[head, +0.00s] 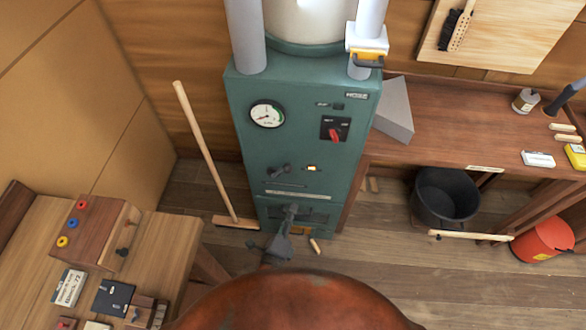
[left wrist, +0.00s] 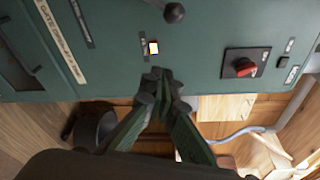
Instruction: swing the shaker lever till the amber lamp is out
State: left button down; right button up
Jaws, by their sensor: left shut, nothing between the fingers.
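The green stove cabinet (head: 300,110) stands in the middle of the head view. The shaker lever, a short dark lever with a round knob (head: 279,170), sits low on its front; the knob also shows at the top of the left wrist view (left wrist: 174,12). The amber lamp (head: 312,168) is right of the lever and glows; it is bright in the left wrist view (left wrist: 153,47). My left gripper (head: 291,208) is in front of the cabinet, below the lever. In the left wrist view its fingertips (left wrist: 160,80) are together, empty and apart from the knob. My right gripper is not seen.
A red rotary switch (head: 335,131) and a gauge (head: 267,114) are higher on the cabinet. A broom (head: 203,150) leans at its left. A black bucket (head: 445,198) stands on the floor at right. Workbenches flank both sides.

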pick_arm(q)
jog(key=w+p, duration=0.1)
jog(key=w, duration=1)
jog(key=shift+w+d+r+p, duration=0.15)
jog(key=shift+w+r+p, duration=0.25)
